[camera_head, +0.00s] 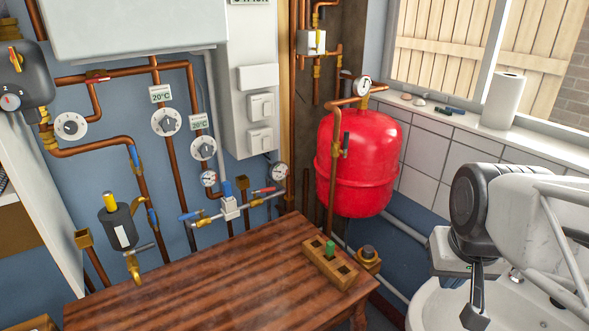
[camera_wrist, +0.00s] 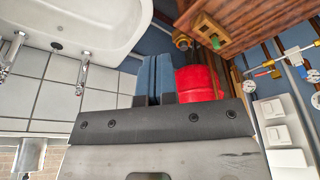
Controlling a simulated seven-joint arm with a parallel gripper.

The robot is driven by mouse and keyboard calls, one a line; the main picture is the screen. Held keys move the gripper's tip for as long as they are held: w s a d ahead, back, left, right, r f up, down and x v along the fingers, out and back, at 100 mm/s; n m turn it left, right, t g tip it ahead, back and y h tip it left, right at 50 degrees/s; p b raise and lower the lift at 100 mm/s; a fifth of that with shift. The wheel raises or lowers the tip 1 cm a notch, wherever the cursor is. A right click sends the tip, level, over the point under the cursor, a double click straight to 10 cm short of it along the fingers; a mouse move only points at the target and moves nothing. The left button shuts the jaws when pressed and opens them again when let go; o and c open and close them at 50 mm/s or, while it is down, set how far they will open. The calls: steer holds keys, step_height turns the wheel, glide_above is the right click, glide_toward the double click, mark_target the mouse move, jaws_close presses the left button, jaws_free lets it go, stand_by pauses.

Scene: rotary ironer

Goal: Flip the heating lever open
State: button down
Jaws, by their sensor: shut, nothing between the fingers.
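Several valve levers sit on the copper pipes along the blue wall, and no label tells me which is the heating lever. In the head view there are a blue lever (camera_head: 134,157) on the left pipe, a lower blue lever (camera_head: 152,218), a blue lever (camera_head: 190,215) and a red lever (camera_head: 264,190) on the low manifold, and a red lever (camera_head: 97,74) on the upper pipe. My gripper (camera_head: 474,312) is at the lower right, over the sink, far from them all. In the wrist view my gripper (camera_wrist: 154,62) has its fingers together and empty.
A wooden table (camera_head: 200,285) stands before the pipes, with a wooden block (camera_head: 329,265) on it. A red tank (camera_head: 358,165) stands between the pipes and my arm. A white sink (camera_head: 425,305) is below my gripper. A paper roll (camera_head: 503,100) stands on the sill.

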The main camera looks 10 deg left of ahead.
mark_target(267, 189)
steer(key=w+a+n, duration=0.1)
steer(key=w+a, duration=0.4)
steer(key=w, duration=0.3)
steer(key=w+a+r+n+t+y, duration=0.1)
steer(key=w+a, duration=0.4)
steer(key=w, duration=0.3)
steer(key=w+a+n, duration=0.1)
steer(key=w+a, duration=0.4)
steer(key=w, duration=0.4)
steer(key=w+a+f+n, duration=0.1)
steer(key=w+a+f, duration=0.2)
steer(key=w+a, duration=0.3)
steer(key=w+a+f+y, duration=0.1)
steer(key=w+a+f, duration=0.2)
steer(key=w+a, duration=0.3)
steer(key=w+a+f+n+t+y, duration=0.1)
steer(key=w+a+f, duration=0.2)
steer(key=a, duration=1)
steer(key=w, duration=0.3)
steer(key=shift+n, duration=0.3)
steer(key=shift+f, duration=0.15)
steer(key=shift+w+x, duration=0.2)
steer(key=shift+x, duration=6.5)
steer(key=shift+w+a, duration=0.1)
steer(key=shift+a, duration=0.05)
